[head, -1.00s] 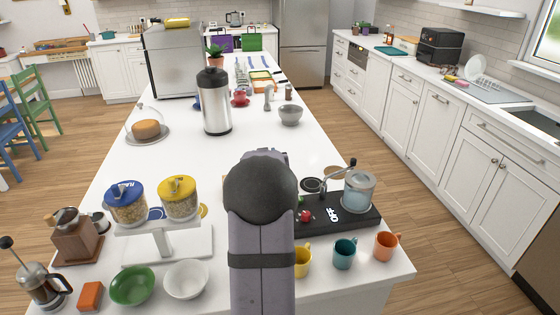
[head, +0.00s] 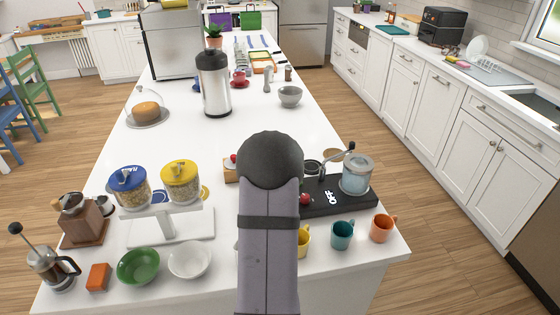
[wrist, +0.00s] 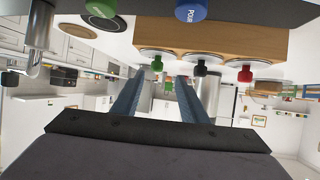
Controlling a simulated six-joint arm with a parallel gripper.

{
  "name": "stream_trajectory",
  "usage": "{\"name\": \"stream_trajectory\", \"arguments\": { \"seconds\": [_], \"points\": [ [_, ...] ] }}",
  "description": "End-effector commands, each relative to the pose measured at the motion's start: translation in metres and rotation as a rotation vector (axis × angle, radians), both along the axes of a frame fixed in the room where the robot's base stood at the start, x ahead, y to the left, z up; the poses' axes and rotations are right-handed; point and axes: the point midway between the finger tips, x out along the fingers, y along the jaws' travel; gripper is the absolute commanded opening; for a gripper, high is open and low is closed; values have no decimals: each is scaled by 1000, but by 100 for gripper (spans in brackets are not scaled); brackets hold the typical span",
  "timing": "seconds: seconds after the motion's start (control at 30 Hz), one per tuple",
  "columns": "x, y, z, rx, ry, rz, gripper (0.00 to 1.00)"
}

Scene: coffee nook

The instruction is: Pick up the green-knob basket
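In the wrist view, which is upside down, a wooden block (wrist: 250,45) holds a row of pale round baskets with coloured knobs. The green-knob basket (wrist: 157,63) is at the left end of the row, with a black-knob one (wrist: 201,68) and a red-knob one (wrist: 245,74) to its right. My gripper (wrist: 161,79) is open, its two blue fingers apart with nothing between them. The green knob appears between and just beyond the fingertips; I cannot tell the distance. In the head view my arm hides most of the wooden block (head: 230,172) and my gripper.
A black unit (head: 340,198) marked OFF stands beside the block, with a grey canister (head: 357,175) on it. Yellow, teal (head: 342,236) and orange cups stand in front. Jars with blue (head: 127,178) and yellow lids are to the left.

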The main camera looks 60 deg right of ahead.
Motion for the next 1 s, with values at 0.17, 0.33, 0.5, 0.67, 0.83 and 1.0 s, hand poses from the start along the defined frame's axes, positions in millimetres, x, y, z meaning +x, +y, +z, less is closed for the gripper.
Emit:
{"name": "stream_trajectory", "arguments": {
  "seconds": [0.17,0.33,0.5,0.67,0.83,1.0],
  "points": [
    [3,-11,-4,2,3,0,40],
    [8,-25,-11,1,1,-1,40],
    [16,-36,-19,1,1,0,40],
    [19,-40,-22,1,1,0,40],
    [19,-41,-22,0,0,0,40],
    [19,-41,-22,0,0,0,18]
  ]
}}
